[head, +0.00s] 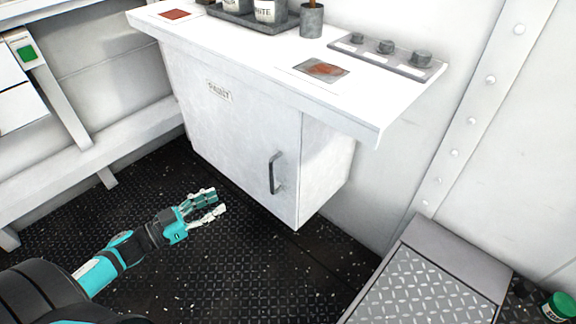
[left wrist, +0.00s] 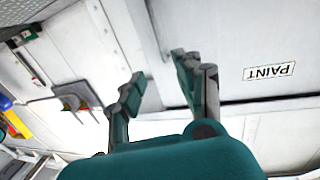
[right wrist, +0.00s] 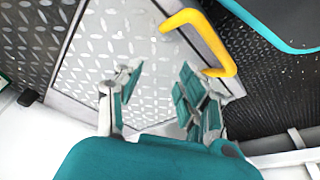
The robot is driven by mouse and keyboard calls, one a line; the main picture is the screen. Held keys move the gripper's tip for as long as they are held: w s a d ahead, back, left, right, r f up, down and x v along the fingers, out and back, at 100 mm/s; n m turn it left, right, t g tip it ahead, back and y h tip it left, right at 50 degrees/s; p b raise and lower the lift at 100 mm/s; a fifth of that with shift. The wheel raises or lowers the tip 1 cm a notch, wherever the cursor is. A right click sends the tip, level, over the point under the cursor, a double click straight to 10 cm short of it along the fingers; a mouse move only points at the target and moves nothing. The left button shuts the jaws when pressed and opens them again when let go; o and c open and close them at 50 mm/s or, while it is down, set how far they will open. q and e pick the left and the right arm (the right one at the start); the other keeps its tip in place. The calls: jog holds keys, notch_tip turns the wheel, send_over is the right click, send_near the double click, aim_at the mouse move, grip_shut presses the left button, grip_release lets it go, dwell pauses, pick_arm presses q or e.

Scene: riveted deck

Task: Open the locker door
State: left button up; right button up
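The white locker (head: 230,128) stands under a white counter with its door shut flush. A dark vertical bar handle (head: 273,172) sits near the door's right edge. A label plate (head: 219,91) is at its upper part; in the left wrist view the label (left wrist: 269,72) reads PAINT upside down. My left gripper (head: 217,202) is open and empty in front of the door, left of and lower than the handle in the picture, apart from it. The handle is not clear in the left wrist view. My right gripper (right wrist: 160,76) is open and empty, outside the head view.
The counter (head: 232,56) overhangs the locker and carries a tray of cans (head: 250,20) and a knob panel (head: 388,55). A grey box with a tread-plate top (head: 430,290) stands at lower right. A yellow bar (right wrist: 212,42) is close to my right gripper. Dark deck in front is clear.

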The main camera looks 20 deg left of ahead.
pick_arm(q)
jog(key=b+x, duration=0.2)
jog(key=x, duration=0.8)
send_over(272, 193)
jog(key=shift+w+a+b, duration=0.1)
jog(key=shift+w+b, duration=0.2)
jog(key=shift+b, duration=0.05)
pick_arm(e)
jog(key=v, duration=0.4)
jog(key=shift+d, duration=0.15)
pick_arm(q)
grip_shut()
